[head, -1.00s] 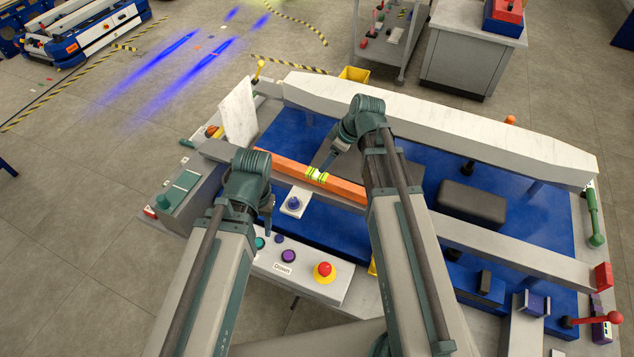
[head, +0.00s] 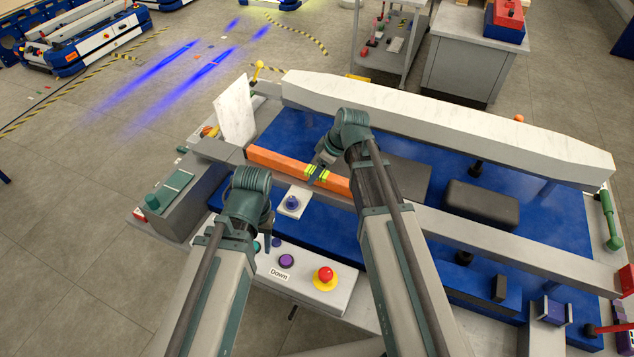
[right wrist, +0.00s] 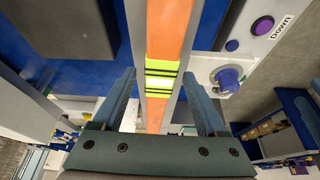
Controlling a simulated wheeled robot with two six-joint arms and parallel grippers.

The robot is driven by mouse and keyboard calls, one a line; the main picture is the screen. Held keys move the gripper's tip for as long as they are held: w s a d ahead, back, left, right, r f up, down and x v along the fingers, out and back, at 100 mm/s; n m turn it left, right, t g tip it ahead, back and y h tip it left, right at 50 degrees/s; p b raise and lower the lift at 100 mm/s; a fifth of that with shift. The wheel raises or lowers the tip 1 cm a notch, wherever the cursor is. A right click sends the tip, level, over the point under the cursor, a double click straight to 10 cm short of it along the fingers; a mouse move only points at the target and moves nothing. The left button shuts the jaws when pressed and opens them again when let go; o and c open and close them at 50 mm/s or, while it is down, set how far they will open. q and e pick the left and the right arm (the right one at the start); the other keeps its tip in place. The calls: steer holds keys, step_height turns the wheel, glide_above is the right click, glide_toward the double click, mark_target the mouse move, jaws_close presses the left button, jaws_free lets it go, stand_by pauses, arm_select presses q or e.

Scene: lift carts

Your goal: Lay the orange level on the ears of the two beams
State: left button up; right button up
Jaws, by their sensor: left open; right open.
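The orange level (head: 268,157) lies along the near grey beam (head: 480,240), with yellow-green bands at its middle. It also shows in the right wrist view (right wrist: 168,35), with grey strips of the beam on both sides. My right gripper (head: 318,173) is at the banded middle of the level. In the right wrist view its open fingers (right wrist: 160,100) stand on either side of the level with gaps. The far white beam (head: 450,125) runs across the back of the blue deck. My left gripper (head: 268,238) hangs over the button panel; its fingers are hard to see.
A dark block (head: 482,201) sits on the blue deck (head: 560,225) between the beams. A white plate (head: 235,117) stands at the left.

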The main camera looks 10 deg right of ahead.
steer(key=shift+w+a+f, duration=0.15)
steer(key=shift+a+f, duration=0.05)
steer(key=shift+f, duration=0.4)
steer(key=shift+r, duration=0.1)
jaws_close()
